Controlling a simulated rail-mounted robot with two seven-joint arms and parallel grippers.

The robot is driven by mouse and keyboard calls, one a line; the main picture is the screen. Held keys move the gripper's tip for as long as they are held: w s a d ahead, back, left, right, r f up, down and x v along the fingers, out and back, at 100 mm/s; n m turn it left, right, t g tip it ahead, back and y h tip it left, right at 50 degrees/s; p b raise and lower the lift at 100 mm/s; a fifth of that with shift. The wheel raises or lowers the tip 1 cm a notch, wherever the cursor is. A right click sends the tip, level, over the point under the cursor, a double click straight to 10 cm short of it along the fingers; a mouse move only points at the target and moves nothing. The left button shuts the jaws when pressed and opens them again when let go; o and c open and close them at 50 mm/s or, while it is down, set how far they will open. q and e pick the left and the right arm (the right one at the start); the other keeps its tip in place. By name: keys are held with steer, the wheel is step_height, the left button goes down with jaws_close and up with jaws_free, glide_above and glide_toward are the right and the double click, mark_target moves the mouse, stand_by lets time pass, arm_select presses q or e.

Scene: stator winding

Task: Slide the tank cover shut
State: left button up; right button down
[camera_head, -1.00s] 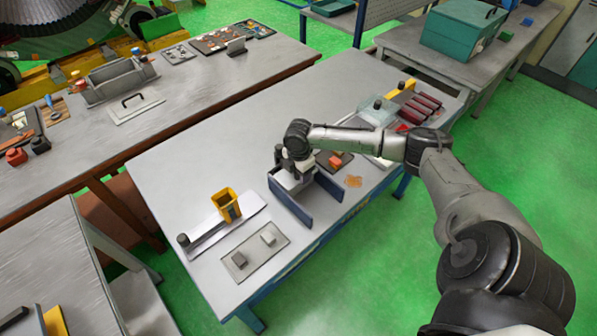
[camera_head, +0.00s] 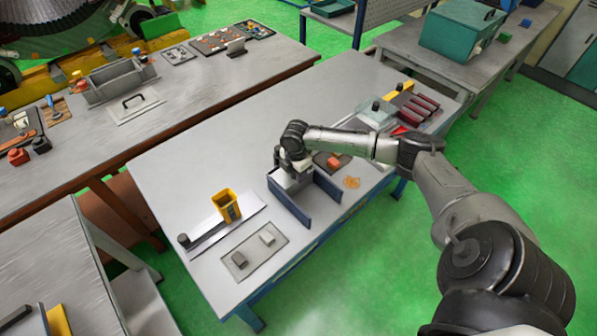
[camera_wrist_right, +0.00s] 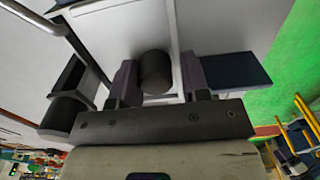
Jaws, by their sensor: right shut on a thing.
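The tank (camera_head: 322,205) is an open-ended holder with dark blue side walls, near the front edge of the middle table. A pale cover (camera_head: 288,182) lies between the walls, partly hidden by my gripper. My right gripper (camera_head: 290,165) is over the tank from above. In the right wrist view, a dark round knob (camera_wrist_right: 155,72) sits between the two fingers of my right gripper (camera_wrist_right: 157,85), which is shut on it. A pale panel (camera_wrist_right: 222,25) and a blue wall (camera_wrist_right: 235,70) show beneath. My left gripper is not in view.
A yellow cup (camera_head: 226,206) stands by a pale plate with a dark knob (camera_head: 184,240). A grey tray (camera_head: 253,256) with small blocks lies in front. A clear box (camera_head: 377,112) and red bars (camera_head: 417,107) lie to the right. The table's back middle is clear.

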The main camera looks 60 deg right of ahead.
steer(key=c, duration=0.9)
jaws_free()
steer(key=shift+w+d+f, duration=0.1)
steer(key=shift+w+d, duration=0.05)
steer(key=shift+w, duration=0.1)
steer(key=shift+o, duration=0.6)
steer(key=shift+w, duration=0.2)
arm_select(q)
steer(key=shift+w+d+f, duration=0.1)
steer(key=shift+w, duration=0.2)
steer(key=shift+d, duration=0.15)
arm_select(e)
steer(key=shift+r, duration=0.2)
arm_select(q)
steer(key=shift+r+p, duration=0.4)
arm_select(e)
step_height(320, 180, up, 14)
steer(key=shift+f, duration=0.2)
steer(key=shift+s, duration=0.1)
